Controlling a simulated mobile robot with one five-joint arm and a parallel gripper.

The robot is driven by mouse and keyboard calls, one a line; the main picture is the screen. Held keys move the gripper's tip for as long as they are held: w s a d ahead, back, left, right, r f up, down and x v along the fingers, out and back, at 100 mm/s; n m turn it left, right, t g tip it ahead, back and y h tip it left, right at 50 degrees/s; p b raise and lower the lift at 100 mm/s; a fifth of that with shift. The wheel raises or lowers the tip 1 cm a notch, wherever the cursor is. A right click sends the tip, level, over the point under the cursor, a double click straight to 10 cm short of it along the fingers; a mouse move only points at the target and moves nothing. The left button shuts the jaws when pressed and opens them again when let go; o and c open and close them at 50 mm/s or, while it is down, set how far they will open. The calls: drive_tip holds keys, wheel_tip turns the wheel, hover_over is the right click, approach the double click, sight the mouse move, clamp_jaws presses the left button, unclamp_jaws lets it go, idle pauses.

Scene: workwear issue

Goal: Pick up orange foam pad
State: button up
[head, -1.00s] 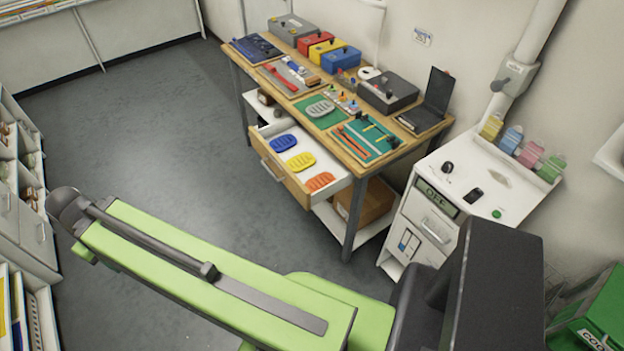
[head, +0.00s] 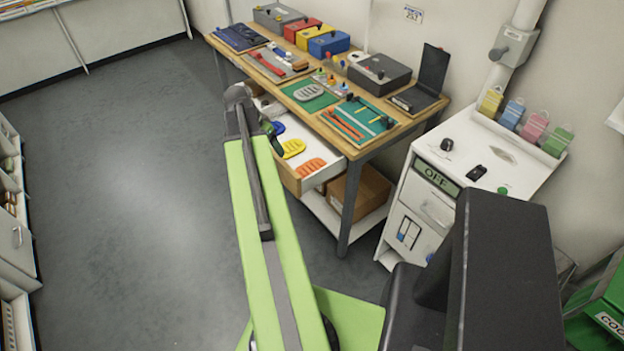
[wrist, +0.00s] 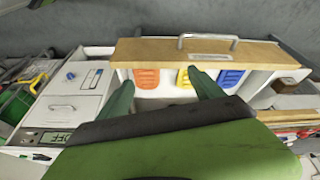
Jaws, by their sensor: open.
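The orange foam pad (head: 311,166) lies in the open drawer (head: 340,167), at the end nearest me. In the wrist view the orange pad (wrist: 147,78) shows between my fingers, closer to the left one. My gripper (wrist: 161,80) is open and empty, with its two green fingers apart over the drawer. The yellow pad (wrist: 184,78) lies beside the orange one, near the right fingertip, and the blue pad (wrist: 230,77) lies farther right. In the head view my arm hides part of the drawer and of the blue pad (head: 279,127).
The drawer's wooden front with its handle (wrist: 208,37) faces the open floor. The workbench (head: 385,141) above holds tools, boxes and a grey pad (head: 308,92) on a green mat. A white cabinet (head: 425,205) stands to the right. The floor (head: 130,180) at left is clear.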

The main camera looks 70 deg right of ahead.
drive_tip(key=s+d+f+m, duration=0.1)
drive_tip(key=s+d+m, duration=0.2)
drive_tip(key=s+d, duration=0.3)
drive_tip(key=b, duration=1.2)
hover_over(311, 167)
drive_tip(key=w+a, duration=0.2)
drive_tip(key=a, duration=0.1)
drive_tip(key=shift+g, duration=0.4)
drive_tip(key=f, duration=1.1)
drive_tip(key=shift+s+d+f, duration=0.25)
drive_tip(key=shift+f, duration=0.05)
drive_tip(key=shift+s+r, duration=0.1)
drive_tip(key=b+x, duration=0.5)
drive_tip(key=shift+d, duration=0.15)
drive_tip(key=shift+s, duration=0.1)
drive_tip(key=c, duration=1)
wheel_tip(311, 167, up, 10)
drive_tip(key=p, duration=1)
drive_tip(key=shift+r+p, duration=0.15)
drive_tip(key=shift+p, duration=0.25)
